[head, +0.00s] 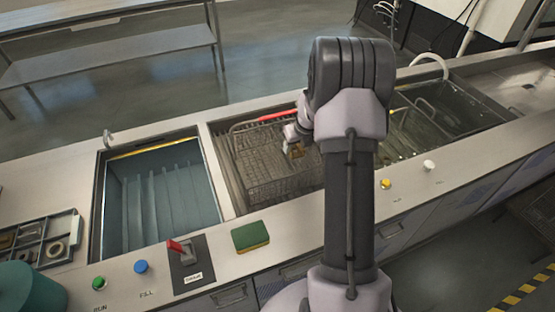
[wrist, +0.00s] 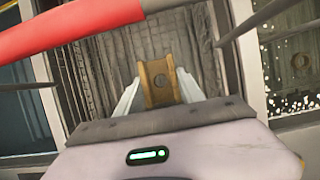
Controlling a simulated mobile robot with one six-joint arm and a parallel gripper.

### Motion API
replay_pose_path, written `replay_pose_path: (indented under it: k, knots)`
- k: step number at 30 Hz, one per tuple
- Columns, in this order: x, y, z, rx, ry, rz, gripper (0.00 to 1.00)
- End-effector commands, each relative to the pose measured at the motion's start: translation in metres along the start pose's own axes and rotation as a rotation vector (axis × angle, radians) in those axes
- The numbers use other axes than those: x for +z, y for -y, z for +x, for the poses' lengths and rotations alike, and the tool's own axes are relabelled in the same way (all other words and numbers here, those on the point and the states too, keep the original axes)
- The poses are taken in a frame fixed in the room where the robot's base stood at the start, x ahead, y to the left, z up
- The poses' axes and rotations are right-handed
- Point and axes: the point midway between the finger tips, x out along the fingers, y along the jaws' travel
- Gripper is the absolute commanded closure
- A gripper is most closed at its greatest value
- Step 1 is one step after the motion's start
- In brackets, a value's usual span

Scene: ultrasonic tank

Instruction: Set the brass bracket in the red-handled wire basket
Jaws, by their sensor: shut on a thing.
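The brass bracket (wrist: 159,84) is a channel-shaped piece with a round hole, held between the two fingers of my gripper (wrist: 158,95). In the head view the bracket (head: 295,151) shows as a small brass spot at the end of my gripper (head: 291,147), over the wire basket. The red-handled wire basket (head: 262,172) sits in the middle basin; its red handle (head: 277,115) runs along the far side. In the wrist view the red handle (wrist: 70,27) crosses the upper left, close to the camera. My arm hides the basket's right part. I cannot tell the bracket's height above the mesh.
An empty-looking basin (head: 165,200) lies to the left. Another basket (head: 450,110) stands in the right basin. A green sponge (head: 250,236), a red lever switch (head: 182,250) and coloured knobs line the front counter. A parts tray (head: 42,240) is at far left.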

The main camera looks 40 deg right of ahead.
Motion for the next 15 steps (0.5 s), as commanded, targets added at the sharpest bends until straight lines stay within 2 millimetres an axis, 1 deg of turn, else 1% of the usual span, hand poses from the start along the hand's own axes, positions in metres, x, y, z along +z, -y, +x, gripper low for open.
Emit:
replay_pose_path:
  k: [1, 3, 8, 10, 12, 15]
  knots:
    - [-0.007, 0.0, 0.015, 0.001, -0.003, 0.001, 1.0]
    - [-0.013, 0.0, 0.031, 0.001, -0.002, 0.0, 1.0]
    - [-0.025, 0.0, 0.058, 0.0, -0.002, 0.0, 1.0]
    - [-0.031, 0.0, 0.074, 0.001, -0.003, 0.001, 1.0]
    - [-0.035, 0.0, 0.083, 0.001, -0.001, 0.0, 1.0]
    - [-0.034, 0.0, 0.081, 0.0, 0.0, -0.001, 1.0]
